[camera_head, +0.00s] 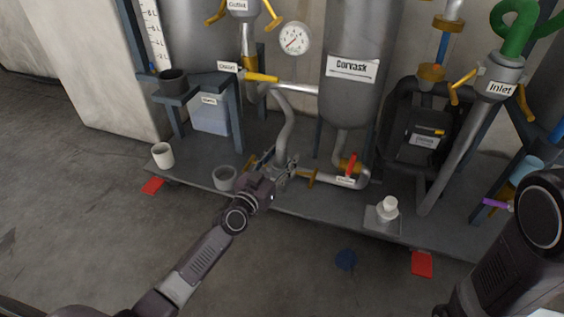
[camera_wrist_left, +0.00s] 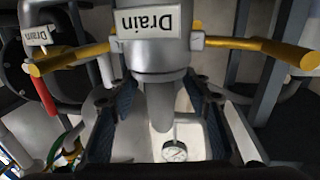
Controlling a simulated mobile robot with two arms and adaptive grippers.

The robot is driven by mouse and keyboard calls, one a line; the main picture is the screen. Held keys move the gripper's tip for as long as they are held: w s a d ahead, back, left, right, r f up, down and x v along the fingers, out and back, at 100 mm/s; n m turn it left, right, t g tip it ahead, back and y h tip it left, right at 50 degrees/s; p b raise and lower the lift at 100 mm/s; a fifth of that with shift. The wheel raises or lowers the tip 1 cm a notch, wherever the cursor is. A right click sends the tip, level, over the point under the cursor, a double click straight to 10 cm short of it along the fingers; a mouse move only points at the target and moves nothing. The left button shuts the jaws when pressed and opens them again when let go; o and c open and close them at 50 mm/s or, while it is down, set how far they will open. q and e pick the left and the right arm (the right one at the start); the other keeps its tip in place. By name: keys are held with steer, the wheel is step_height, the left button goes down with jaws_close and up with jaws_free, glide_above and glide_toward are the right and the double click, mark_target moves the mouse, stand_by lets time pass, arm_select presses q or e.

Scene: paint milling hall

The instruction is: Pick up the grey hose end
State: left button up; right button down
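The grey hose (camera_head: 287,128) hangs in front of the steel vessels and runs down to my left gripper (camera_head: 283,172). In the left wrist view the hose end is a grey coupling (camera_wrist_left: 157,62) with two yellow levers and a tag reading "Drain", upside down. The grey hose (camera_wrist_left: 159,105) runs on behind it, between the two dark fingers of my left gripper (camera_wrist_left: 160,108). The fingers are apart, with a gap seeming to show beside the hose. In the head view the gripper hides most of the coupling. My right gripper is out of view; only its arm shows at right.
The drain pipe (camera_head: 320,178) with a red-handled valve (camera_head: 351,164) is just right of the gripper. A grey cup (camera_head: 224,178) and a white cup (camera_head: 162,155) stand left on the platform. A white jar (camera_head: 388,206) stands right. Red markers lie on the floor in front.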

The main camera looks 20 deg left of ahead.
arm_select(q)
jaws_close()
steer(key=shift+r, duration=0.1)
stand_by(0.3)
steer(key=shift+r, duration=0.15)
